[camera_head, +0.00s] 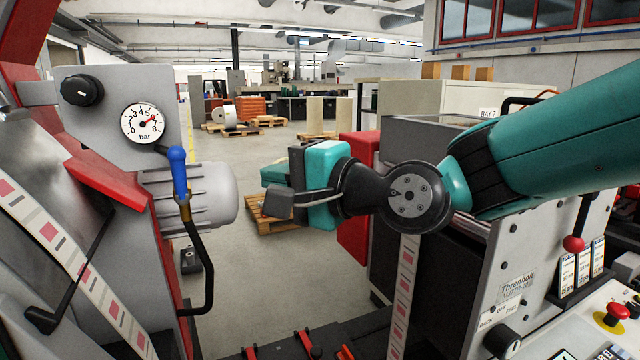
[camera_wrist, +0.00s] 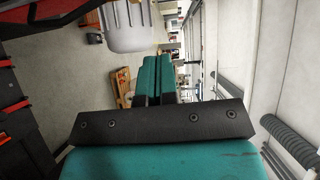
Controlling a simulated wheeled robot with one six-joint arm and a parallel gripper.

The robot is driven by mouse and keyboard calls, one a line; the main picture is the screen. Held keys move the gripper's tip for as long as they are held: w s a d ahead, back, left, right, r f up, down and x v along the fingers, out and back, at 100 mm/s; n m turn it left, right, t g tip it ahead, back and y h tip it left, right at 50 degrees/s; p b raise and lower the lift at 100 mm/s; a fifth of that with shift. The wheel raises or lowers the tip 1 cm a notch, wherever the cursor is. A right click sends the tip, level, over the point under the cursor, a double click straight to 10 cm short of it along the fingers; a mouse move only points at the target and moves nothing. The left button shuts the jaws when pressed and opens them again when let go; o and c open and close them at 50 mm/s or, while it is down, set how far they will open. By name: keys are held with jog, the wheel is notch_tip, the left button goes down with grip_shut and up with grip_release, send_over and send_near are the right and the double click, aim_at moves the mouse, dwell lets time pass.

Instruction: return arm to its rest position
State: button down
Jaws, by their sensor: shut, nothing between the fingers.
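My gripper (camera_head: 274,177) is in the middle of the head view, pointing left and away, at the end of my teal arm, which reaches in from the right. It is empty and hangs in the gap between the two machine sides, apart from both. Its teal fingers also show in the wrist view (camera_wrist: 156,78), lying close together with nothing between them. The grey motor housing (camera_head: 203,193) is left of the fingertips in the head view, with a strip of floor visible between.
A blue-handled valve (camera_head: 178,172) and a pressure gauge (camera_head: 142,123) are on the left machine side. A label web (camera_head: 404,290) hangs below my wrist. The right panel has a red-knobbed lever (camera_head: 573,243) and a red stop button (camera_head: 617,312). Pallets stand on open floor behind.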

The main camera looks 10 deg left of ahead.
jog(key=s+d+f+n+g+h, duration=0.2)
jog(key=s+d, duration=0.4)
jog(key=d, duration=0.4)
jog(key=s+d+f+n+g+h, duration=0.2)
jog(key=s+d+f+n+h, duration=0.2)
jog(key=d, duration=0.6)
jog(key=s+d+f+n+g+h, duration=0.1)
jog(key=s+d+f+n+h, duration=0.3)
jog(key=d, duration=0.6)
jog(key=s+f+h, duration=0.2)
jog(key=s+f, duration=0.1)
jog(key=s, duration=0.1)
jog(key=shift+s+d+f+g, duration=0.15)
jog(key=shift+d+f+g, duration=0.15)
jog(key=shift+f+g, duration=0.1)
